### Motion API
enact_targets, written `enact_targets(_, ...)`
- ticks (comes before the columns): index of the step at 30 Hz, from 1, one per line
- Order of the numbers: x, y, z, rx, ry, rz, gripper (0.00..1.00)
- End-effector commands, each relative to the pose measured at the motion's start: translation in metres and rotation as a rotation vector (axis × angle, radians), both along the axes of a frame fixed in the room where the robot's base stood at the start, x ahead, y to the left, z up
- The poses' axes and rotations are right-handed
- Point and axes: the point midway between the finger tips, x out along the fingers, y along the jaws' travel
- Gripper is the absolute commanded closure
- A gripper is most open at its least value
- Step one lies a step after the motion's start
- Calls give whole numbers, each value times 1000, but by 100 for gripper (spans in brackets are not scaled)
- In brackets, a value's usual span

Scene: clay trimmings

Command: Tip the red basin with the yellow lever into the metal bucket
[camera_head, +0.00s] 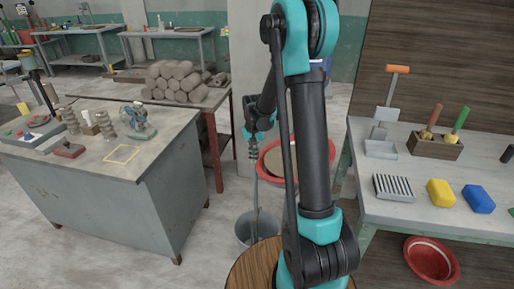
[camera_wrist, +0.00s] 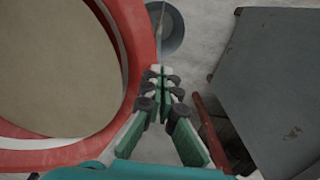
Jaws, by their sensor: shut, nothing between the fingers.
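The red basin (camera_head: 269,160) stands behind my arm in the head view, partly hidden by it. In the wrist view the basin's red rim (camera_wrist: 143,40) fills the left side, around a flat tan surface. The metal bucket (camera_head: 243,230) is on the floor below and in front of the basin, and shows at the top of the wrist view (camera_wrist: 174,40). A thin grey rod (camera_head: 256,195) rises from it. My gripper (camera_wrist: 160,72) is shut and empty, just right of the basin's rim in the wrist view; it hangs left of the basin (camera_head: 253,152) in the head view. I cannot make out a yellow lever.
A grey workbench (camera_head: 120,165) with tools stands left. A table with stacked clay rolls (camera_head: 178,80) is behind it. The right table (camera_head: 420,210) holds a yellow block (camera_head: 440,192), a blue block (camera_head: 478,198) and tools. Another red basin (camera_head: 432,260) lies beneath.

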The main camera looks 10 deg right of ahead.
Motion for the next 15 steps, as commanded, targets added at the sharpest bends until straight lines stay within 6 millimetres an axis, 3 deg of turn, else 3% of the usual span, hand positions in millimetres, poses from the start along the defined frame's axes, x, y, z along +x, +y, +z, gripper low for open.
enact_targets(6,0,0,-21,0,0,0,100)
enact_targets(15,0,-1,-33,0,0,-1,100)
